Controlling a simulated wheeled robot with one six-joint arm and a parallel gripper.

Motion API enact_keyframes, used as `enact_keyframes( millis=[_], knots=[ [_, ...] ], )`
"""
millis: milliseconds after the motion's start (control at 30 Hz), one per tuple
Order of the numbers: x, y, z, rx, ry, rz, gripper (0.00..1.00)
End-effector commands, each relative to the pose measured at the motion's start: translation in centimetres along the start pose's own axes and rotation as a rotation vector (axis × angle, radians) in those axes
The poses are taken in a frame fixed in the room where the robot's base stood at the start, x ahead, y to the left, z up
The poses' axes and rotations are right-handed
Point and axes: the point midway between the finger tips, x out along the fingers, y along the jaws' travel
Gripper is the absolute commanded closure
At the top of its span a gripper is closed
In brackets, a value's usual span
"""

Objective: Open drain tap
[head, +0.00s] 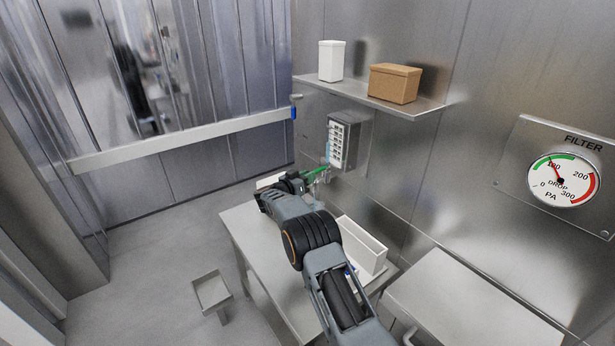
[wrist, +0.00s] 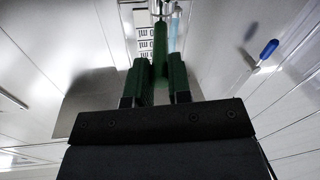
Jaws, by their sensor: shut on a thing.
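The drain tap's green handle (head: 316,171) shows beside the wall, just below the label panel. In the wrist view the green handle (wrist: 160,42) runs from the tap body down between my fingers. My gripper (head: 298,179) reaches over the table to the handle. In the wrist view my gripper (wrist: 160,80) is shut on the handle, one dark green finger on each side. The tap body is small and partly hidden behind the handle and my gripper.
A steel table (head: 245,222) lies under my arm, with a white open bin (head: 365,245) on it. A wall shelf (head: 365,97) above holds a white container (head: 331,61) and a brown box (head: 395,83). A blue-ended lever (wrist: 268,49) is off to the right.

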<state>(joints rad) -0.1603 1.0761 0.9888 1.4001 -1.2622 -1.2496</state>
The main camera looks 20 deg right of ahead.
Motion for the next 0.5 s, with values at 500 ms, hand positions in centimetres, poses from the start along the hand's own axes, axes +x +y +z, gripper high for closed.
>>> enact_keyframes(
  millis=[500],
  knots=[
    [-0.2,-0.19,-0.51,0.006,0.006,-0.007,0.6]
  ],
)
